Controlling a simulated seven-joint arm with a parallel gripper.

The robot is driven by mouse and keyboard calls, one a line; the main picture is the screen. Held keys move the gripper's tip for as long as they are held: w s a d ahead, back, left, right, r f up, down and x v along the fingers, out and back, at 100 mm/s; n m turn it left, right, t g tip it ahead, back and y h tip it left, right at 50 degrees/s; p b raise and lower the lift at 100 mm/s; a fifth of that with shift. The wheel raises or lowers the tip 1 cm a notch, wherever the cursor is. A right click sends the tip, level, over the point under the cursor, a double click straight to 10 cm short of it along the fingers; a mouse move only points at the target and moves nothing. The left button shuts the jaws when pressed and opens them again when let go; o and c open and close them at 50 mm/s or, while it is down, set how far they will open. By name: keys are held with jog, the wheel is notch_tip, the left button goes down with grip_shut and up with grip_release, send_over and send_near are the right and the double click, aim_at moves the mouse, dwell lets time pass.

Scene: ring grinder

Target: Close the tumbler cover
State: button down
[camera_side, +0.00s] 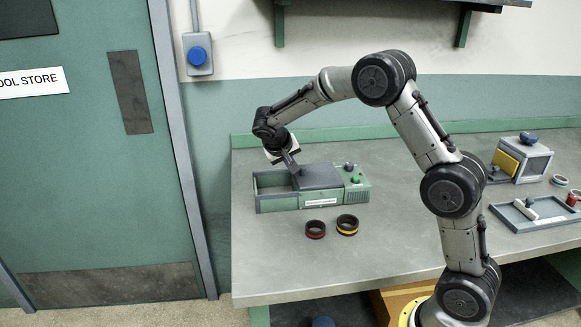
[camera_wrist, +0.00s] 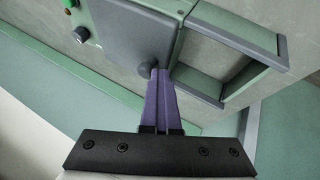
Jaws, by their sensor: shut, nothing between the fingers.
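The tumbler is a low green machine (camera_side: 275,203) on the bench, with an open bay (camera_side: 272,183) at its left. Its dark grey cover (camera_side: 320,177) sits over the middle part, beside the control panel, so the left bay is uncovered. The wrist view shows the cover (camera_wrist: 128,40) as a flat grey plate and the open bay's frame (camera_wrist: 235,82) to its right. My gripper (camera_side: 297,170) is shut and points down at the cover's left edge. In the wrist view my gripper's fingertips (camera_wrist: 160,72) are together at the cover's edge, near the bay; contact is unclear.
A green button (camera_side: 355,180) and a dark knob (camera_side: 349,166) are on the panel. Two dark rings, one red-banded (camera_side: 315,230) and one yellow-banded (camera_side: 347,225), lie in front. A grey tray (camera_side: 530,218) and a box (camera_side: 522,158) stand at right. The front-left bench is clear.

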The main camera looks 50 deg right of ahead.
jog(key=shift+s+d+f, duration=0.15)
jog(key=shift+s+d, duration=0.1)
jog(key=shift+s, duration=0.05)
jog(key=w+a+r, duration=0.2)
jog(key=a+r, duration=0.6)
jog(key=a, duration=0.2)
jog(key=s+d+r+m+t, duration=0.1)
jog(key=s+r+t, duration=0.1)
jog(key=s+r, duration=0.65)
jog(key=s+a+n+t+y, duration=0.2)
jog(key=s+a+n+y, duration=0.15)
jog(key=s, duration=1.45)
jog(key=s+a+f+n+y, duration=0.3)
jog(key=s+a+f+n, duration=0.1)
jog(key=s+a+f, duration=0.1)
notch_tip(320, 180, down, 2)
jog(key=shift+s+a+f+n+y, duration=0.1)
jog(key=shift+s+a+n+y, duration=0.2)
jog(key=shift+s, duration=0.6)
